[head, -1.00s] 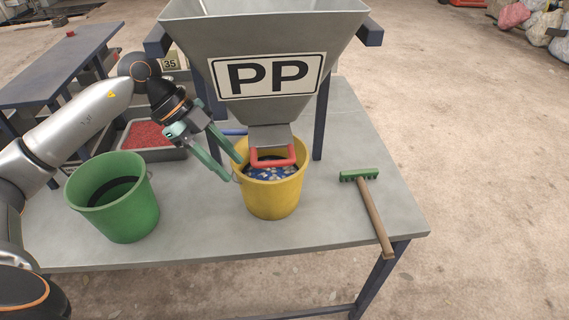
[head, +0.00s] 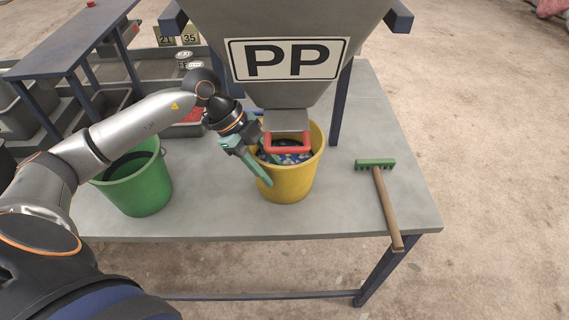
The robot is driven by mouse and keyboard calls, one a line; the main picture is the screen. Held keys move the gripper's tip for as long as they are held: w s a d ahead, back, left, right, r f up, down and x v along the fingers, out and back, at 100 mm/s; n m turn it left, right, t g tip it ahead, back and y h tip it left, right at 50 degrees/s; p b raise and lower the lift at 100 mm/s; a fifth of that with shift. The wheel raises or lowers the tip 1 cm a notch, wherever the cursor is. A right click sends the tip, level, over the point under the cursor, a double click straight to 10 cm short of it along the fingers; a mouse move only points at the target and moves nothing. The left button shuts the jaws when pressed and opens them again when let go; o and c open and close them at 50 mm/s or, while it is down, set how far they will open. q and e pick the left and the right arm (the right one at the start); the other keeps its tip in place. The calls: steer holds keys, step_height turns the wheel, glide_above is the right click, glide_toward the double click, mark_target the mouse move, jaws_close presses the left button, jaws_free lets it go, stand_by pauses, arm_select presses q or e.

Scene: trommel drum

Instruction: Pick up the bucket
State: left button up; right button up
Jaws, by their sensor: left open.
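A yellow bucket (head: 293,183) stands upright on the grey table (head: 232,222), under the chute of the PP hopper. It holds blue and whitish bits (head: 287,158). My left gripper (head: 269,172) is open at the bucket's left rim. One teal finger lies in front of the bucket's outer left wall; the other appears at or over the rim, partly hidden. I cannot tell whether either finger touches the bucket. A green bucket (head: 143,193) stands on the table to the left, partly behind my left arm. My right gripper is not in view.
The grey hopper (head: 300,90) labelled PP hangs over the yellow bucket, with a red handle (head: 288,150) at its chute. A green-headed rake (head: 384,200) lies at the right. Trays with red bits (head: 190,117) sit behind. The table between bucket and rake is clear.

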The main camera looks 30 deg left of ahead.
arm_select(q)
steer(key=shift+x, duration=1.25)
jaws_close()
steer(key=shift+w+r, duration=0.1)
steer(key=shift+r, duration=0.05)
